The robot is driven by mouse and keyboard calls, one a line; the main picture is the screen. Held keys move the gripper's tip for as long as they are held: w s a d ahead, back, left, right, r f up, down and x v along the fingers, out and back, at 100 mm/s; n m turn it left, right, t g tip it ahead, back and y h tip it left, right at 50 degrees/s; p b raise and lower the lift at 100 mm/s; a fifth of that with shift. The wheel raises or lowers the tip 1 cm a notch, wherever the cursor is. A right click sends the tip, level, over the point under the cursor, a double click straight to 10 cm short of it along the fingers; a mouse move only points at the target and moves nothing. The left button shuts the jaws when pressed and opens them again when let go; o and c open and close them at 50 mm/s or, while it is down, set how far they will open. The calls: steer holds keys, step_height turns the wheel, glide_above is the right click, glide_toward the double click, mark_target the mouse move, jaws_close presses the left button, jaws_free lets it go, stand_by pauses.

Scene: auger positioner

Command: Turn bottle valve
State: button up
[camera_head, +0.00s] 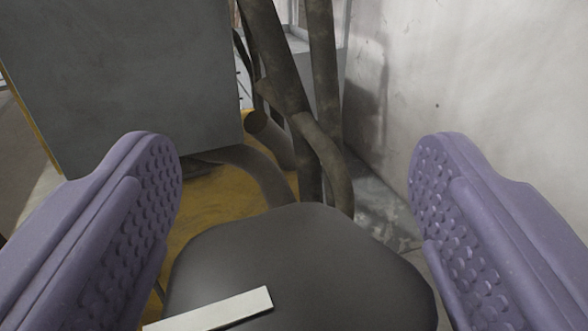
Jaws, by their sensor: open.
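My gripper (296,152) is open in the head camera view, with one purple studded finger on each side and nothing between the fingertips. A dark, smooth, rounded thing (300,250) with a pale flat strip (215,311) on it fills the bottom middle, seen between and below the fingers. I cannot tell what it is or whether it touches them. I cannot make out a bottle or a valve in this view.
A large grey box (120,85) stands at the upper left, over a yellow, stained surface (215,205). Dark, worn pipes (285,80) run down the middle, beyond the fingertips. A pale, stained wall (460,70) stands at the right, with some grey floor (380,210) at its foot.

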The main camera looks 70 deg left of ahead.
steer(key=c, duration=0.9)
steer(key=shift+c, duration=0.2)
